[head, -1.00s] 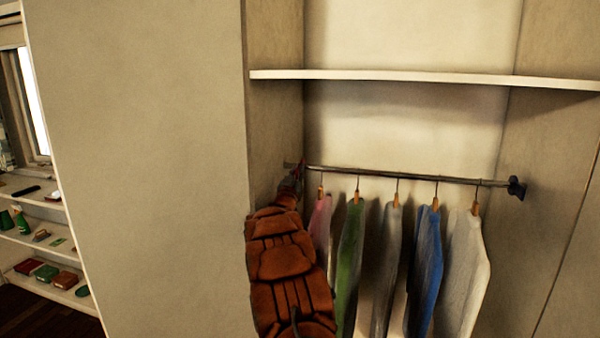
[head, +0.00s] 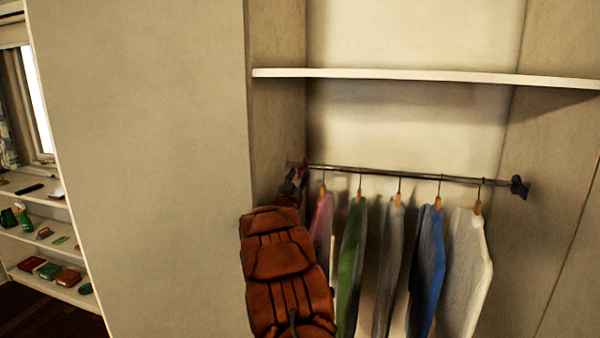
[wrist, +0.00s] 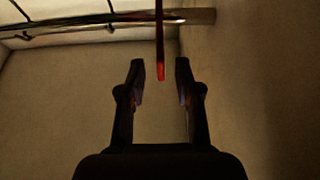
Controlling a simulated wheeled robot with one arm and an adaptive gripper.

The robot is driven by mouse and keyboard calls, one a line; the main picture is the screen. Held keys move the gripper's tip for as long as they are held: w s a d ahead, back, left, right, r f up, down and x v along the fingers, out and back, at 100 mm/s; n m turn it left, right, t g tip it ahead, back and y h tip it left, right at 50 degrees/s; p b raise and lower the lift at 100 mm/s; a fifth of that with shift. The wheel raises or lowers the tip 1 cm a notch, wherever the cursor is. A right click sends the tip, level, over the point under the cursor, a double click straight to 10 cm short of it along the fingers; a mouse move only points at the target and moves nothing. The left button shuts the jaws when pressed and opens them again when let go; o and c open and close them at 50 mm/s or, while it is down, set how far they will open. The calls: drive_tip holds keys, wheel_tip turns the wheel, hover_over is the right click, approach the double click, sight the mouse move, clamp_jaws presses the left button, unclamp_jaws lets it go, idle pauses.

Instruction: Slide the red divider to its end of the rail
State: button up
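The red divider (wrist: 159,40) hangs from the rail in the wrist view, near the rail end that meets the wall. In the head view the divider (head: 304,166) is a small red bit at the left end of the metal rail (head: 400,174), partly hidden by my gripper. My gripper (wrist: 160,80) is open in the wrist view. Its two dark fingers stand apart, one to each side of the divider's lower tip, and a gap shows on both sides. In the head view my gripper (head: 293,182) is small and dark, just below the rail's left end.
Several garments on hangers hang right of my arm: pink (head: 321,225), green (head: 350,250), grey (head: 388,250), blue (head: 426,265) and white (head: 466,260). A shelf (head: 420,77) runs above the rail. A closet side wall (head: 275,130) stands close on the left.

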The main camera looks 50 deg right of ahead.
drive_tip(key=v, duration=0.8)
drive_tip(key=shift+a, duration=0.2)
drive_tip(key=shift+s+f, duration=0.1)
drive_tip(key=shift+c, duration=0.4)
